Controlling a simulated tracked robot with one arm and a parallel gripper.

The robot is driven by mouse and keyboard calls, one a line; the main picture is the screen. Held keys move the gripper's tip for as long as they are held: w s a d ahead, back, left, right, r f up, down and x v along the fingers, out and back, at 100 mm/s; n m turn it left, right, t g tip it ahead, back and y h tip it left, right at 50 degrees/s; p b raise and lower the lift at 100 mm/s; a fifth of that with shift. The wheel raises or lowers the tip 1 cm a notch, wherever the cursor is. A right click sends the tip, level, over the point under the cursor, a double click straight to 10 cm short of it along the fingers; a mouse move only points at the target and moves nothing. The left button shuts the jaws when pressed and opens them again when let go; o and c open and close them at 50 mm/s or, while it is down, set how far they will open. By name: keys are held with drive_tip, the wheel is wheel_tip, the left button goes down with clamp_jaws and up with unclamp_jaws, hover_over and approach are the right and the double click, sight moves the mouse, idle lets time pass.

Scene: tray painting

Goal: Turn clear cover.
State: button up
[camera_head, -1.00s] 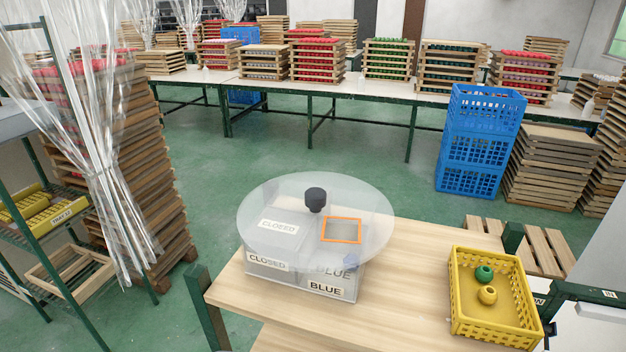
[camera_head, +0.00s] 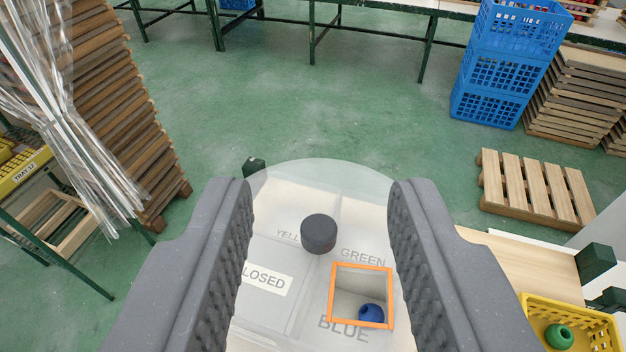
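The clear round cover (camera_head: 290,180) lies over a pale box with compartments. A dark round knob (camera_head: 318,233) stands at its middle. An orange-framed opening (camera_head: 361,267) in the cover sits over the compartment marked BLUE, where a blue ball-like piece (camera_head: 371,313) shows. Labels reading GREEN, part of YELLOW and part of CLOSED show through the cover. My gripper (camera_head: 318,205) is open. Its two dark ridged fingers appear to the left and right of the knob, with wide gaps and no visible contact. The fingers hide the cover's left and right edges.
A yellow basket (camera_head: 602,322) with a green piece (camera_head: 559,337) stands on the wooden table (camera_head: 515,262) at the lower right. A pallet (camera_head: 535,187) and stacked blue crates (camera_head: 510,65) are behind. Hanging clear plastic (camera_head: 70,130) and a shelf are at left.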

drive_tip(key=o, duration=0.4)
drive_tip(key=shift+w, duration=0.1)
drive_tip(key=m+g+h+p, duration=0.3)
drive_tip(key=m+g+p, duration=0.65)
drive_tip(key=g, duration=0.35)
hover_over(318, 227)
drive_tip(key=s+a, duration=0.2)
drive_tip(key=a, duration=0.1)
wheel_tip(318, 227, down, 11)
drive_tip(key=shift+m, duration=0.45)
drive_tip(key=shift+d+x, duration=0.15)
drive_tip(key=shift+x, duration=1.7)
drive_tip(key=shift+d+x, duration=0.2)
drive_tip(key=shift+x, duration=1.65)
drive_tip(key=shift+w+r, duration=0.1)
drive_tip(key=shift+c, duration=0.3)
